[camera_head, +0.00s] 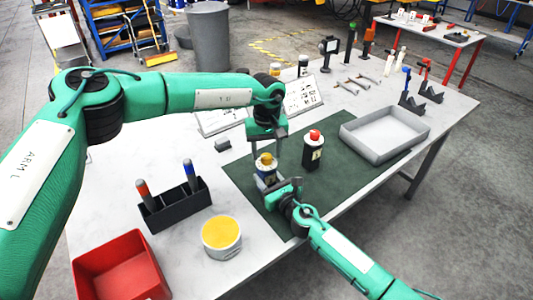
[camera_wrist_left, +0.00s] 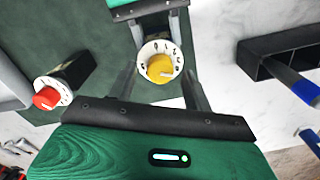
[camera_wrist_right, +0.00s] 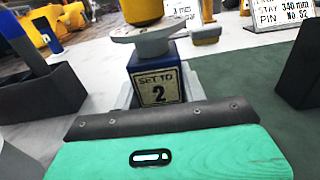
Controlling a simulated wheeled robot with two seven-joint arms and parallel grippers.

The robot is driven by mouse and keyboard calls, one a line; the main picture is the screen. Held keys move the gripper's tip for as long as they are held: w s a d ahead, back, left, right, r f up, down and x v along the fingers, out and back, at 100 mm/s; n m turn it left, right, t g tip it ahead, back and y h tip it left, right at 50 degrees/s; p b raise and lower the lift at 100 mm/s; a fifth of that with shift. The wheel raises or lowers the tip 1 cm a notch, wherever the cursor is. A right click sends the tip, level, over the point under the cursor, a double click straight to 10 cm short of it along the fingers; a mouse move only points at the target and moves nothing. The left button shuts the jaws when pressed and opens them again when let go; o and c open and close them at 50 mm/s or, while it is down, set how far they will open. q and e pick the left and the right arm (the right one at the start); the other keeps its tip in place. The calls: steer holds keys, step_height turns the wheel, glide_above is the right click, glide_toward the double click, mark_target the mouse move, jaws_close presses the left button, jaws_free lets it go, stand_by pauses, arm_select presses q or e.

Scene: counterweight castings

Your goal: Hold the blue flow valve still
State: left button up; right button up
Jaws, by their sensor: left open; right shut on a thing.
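The blue flow valve (camera_head: 268,176) stands on the green mat with a yellow knob (camera_head: 266,158) on top. In the right wrist view its blue body (camera_wrist_right: 158,84) carries a label reading "SET TO 2". My right gripper (camera_head: 273,188) is shut on this body from the near side. My left gripper (camera_head: 266,146) is open above the valve, pointing down. In the left wrist view the yellow knob (camera_wrist_left: 160,68) and its white numbered dial show between the open fingers.
A black valve with a red knob (camera_head: 314,135) stands right of the blue one. A grey tray (camera_head: 385,150) lies further right. A black holder (camera_head: 175,207) with two handled tools, a yellow-topped tin (camera_head: 221,235) and a red bin (camera_head: 120,270) stand to the left.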

arm_select(q)
steer(key=shift+f, duration=0.65)
steer(key=c, duration=1)
steer(key=shift+n, duration=0.4)
steer(key=n, duration=0.4)
steer(key=shift+n, duration=0.3)
steer(key=n, duration=0.4)
steer(key=shift+n, duration=0.4)
